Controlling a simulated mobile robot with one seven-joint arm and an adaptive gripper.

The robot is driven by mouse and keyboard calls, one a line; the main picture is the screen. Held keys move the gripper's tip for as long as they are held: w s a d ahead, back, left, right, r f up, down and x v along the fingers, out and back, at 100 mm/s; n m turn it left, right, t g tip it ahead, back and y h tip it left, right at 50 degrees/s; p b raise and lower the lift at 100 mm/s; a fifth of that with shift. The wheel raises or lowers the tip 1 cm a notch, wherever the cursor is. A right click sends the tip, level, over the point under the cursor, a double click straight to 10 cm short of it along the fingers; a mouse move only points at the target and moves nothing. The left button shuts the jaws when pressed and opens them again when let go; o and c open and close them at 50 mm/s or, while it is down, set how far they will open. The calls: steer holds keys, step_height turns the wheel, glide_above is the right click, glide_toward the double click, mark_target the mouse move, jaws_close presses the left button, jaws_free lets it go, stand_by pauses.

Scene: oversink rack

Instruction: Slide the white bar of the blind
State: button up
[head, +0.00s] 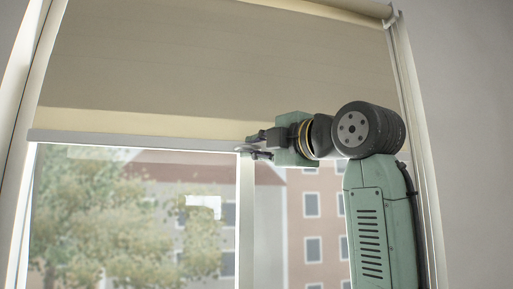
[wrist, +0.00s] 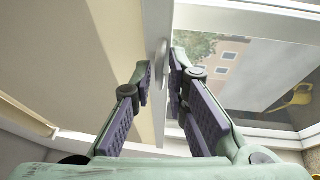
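The blind (head: 225,70) is a beige sheet that covers the upper part of the window. The white bar (head: 130,137) runs along its lower edge, nearly level in the head view. My gripper (head: 258,145) is at the bar, right of its middle. In the wrist view the fingertips of my gripper (wrist: 161,75) are close together, one on each side of the bar and its rounded white tab. They look shut on it, though the contact is partly hidden by the fingers. The bar also shows in the wrist view (wrist: 158,22), running upward.
The white window frame (head: 416,120) stands to the right of the blind, and a grey wall (head: 470,130) is beyond it. Glass with trees and buildings outside lies below the bar.

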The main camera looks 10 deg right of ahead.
steer(key=shift+o, duration=0.9)
steer(key=v, duration=1.2)
steer(key=shift+f, duration=0.1)
